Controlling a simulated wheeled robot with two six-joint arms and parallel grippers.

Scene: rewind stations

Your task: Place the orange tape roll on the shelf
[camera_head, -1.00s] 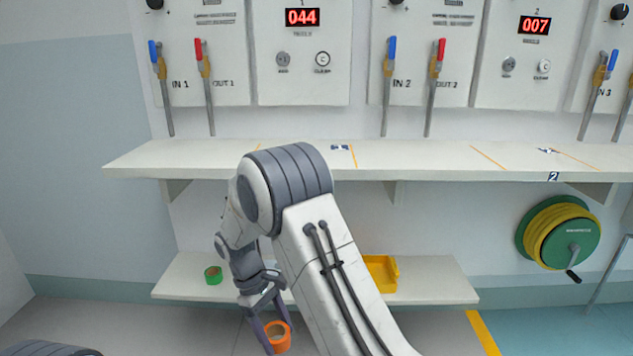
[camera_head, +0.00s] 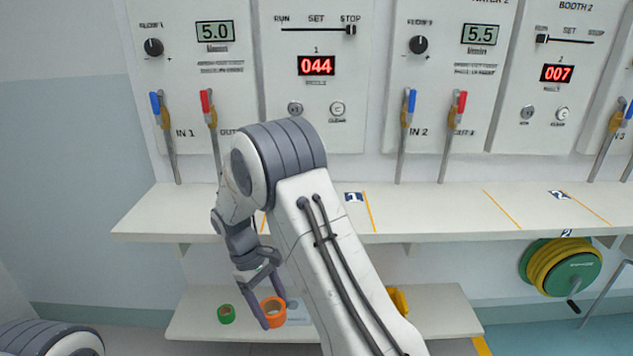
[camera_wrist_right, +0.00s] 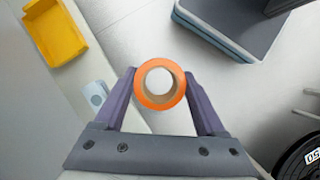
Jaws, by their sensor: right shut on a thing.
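My right gripper (camera_head: 266,314) is shut on the orange tape roll (camera_head: 279,315), which overlaps the lower shelf (camera_head: 440,312) in the head view; I cannot tell the gap between them. In the right wrist view the orange roll (camera_wrist_right: 160,104) sits between the two fingertips of the right gripper (camera_wrist_right: 160,88), its hole facing the camera. A green tape roll (camera_head: 227,315) stands on the lower shelf, left of the orange one. My left gripper is out of view.
A long upper shelf (camera_head: 150,215) with orange dividing lines runs above, under panels with levers. A yellow bin (camera_wrist_right: 62,35) is on the lower shelf, partly behind my right arm in the head view. A green and yellow hose reel (camera_head: 590,268) hangs at right.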

